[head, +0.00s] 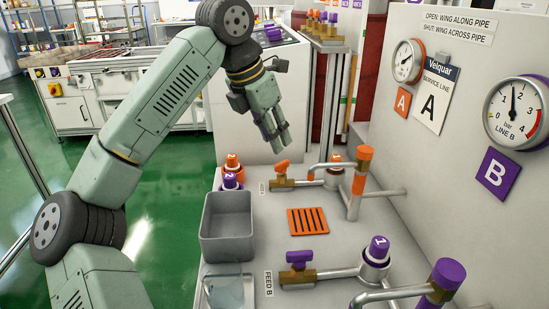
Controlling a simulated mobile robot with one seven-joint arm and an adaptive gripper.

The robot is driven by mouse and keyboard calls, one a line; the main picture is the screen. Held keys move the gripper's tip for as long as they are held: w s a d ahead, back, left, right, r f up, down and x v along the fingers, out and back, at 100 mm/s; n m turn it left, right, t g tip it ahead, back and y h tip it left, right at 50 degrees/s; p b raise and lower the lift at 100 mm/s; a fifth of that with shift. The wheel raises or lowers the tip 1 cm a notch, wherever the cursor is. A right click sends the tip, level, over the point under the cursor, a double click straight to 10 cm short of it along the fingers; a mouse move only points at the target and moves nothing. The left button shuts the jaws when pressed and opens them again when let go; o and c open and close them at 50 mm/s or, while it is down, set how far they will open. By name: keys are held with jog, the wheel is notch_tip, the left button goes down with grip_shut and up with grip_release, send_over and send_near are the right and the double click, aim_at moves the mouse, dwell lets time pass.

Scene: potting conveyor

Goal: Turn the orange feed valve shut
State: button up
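The orange feed valve (282,170) is a small orange wing handle on a brass body, on the upper of two pipe runs on the grey bench. A label beside it is too small to read clearly. The wing looks slightly tilted; I cannot tell its exact angle to the pipe. My gripper (277,145) points down above the valve in the picture, apart from the wing and holding nothing visible. Its fingers look close together, but whether they are shut is unclear. A sign (458,28) reads "open: wing along pipe, shut: wing across pipe".
The purple feed B valve (299,258) sits nearer on the bench. A grey bin (228,229) and orange and purple capped bottles (231,172) stand left of the valves. An orange slotted grate (308,221) lies between the pipes. Orange-topped pipework (361,172) rises to the right.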

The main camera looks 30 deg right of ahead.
aim_at(283, 162)
jog(key=x, duration=0.7)
jog(key=shift+f, duration=0.35)
jog(key=shift+c, duration=0.3)
grip_shut()
